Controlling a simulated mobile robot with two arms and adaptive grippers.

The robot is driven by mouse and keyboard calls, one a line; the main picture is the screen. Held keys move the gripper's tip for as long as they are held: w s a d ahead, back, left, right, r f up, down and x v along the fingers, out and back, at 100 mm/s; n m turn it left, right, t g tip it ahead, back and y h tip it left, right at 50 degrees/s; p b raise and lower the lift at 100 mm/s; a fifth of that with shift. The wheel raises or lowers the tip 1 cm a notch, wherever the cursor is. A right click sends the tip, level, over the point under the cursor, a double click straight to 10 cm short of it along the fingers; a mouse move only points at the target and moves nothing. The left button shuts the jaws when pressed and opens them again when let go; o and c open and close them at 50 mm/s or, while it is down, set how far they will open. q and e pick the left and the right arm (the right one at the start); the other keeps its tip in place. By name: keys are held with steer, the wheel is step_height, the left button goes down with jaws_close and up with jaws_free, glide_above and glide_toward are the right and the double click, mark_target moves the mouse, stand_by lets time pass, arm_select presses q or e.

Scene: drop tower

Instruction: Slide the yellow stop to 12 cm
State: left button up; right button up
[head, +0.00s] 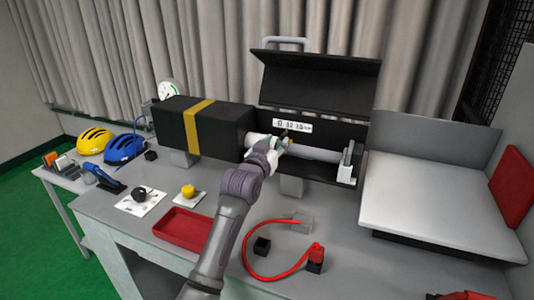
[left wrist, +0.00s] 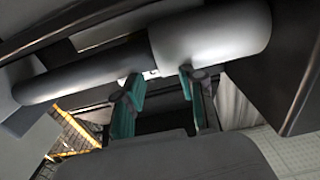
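A small yellow piece (head: 284,132), perhaps the yellow stop, shows just above my left gripper, partly covered by it. A white scale with dark figures (head: 293,125) is on the open black housing (head: 330,130) behind it. A pale rod (head: 318,153) runs right from the gripper to a white bracket (head: 347,167). My left gripper (head: 283,145) is at the rod's left part. In the left wrist view, my left gripper (left wrist: 160,80) has its teal fingers apart with nothing clearly between them. A dark rod (left wrist: 85,75) and a pale cylinder (left wrist: 215,35) lie just beyond the fingertips.
The black lid (head: 315,82) stands open. A black box with a yellow band (head: 197,125) is left of my gripper. On the table are a red tray (head: 185,230), a yellow button (head: 188,191), a black knob (head: 139,194) and a red cable (head: 248,262). A grey platform (head: 435,200) is at right.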

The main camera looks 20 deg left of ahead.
mark_target(282, 137)
arm_select(q)
steer(key=s, duration=0.7)
steer(key=shift+s+a, duration=0.15)
steer(key=shift+s, duration=0.1)
steer(key=shift+r, duration=0.1)
steer(key=d+r+m+h+b, duration=0.2)
steer(key=d+b, duration=0.2)
steer(key=b, duration=0.3)
steer(key=s+a+f+n+y+b, duration=0.2)
steer(key=a+b, duration=0.1)
steer(key=a, duration=0.1)
steer(key=w+p, duration=0.1)
steer(key=w, duration=0.3)
steer(key=w+p, duration=0.2)
steer(key=w, duration=0.2)
steer(key=w+d+p, duration=0.1)
steer(key=w, duration=0.2)
steer(key=shift+w, duration=0.4)
steer(key=shift+w+p, duration=0.35)
steer(key=shift+w, duration=0.35)
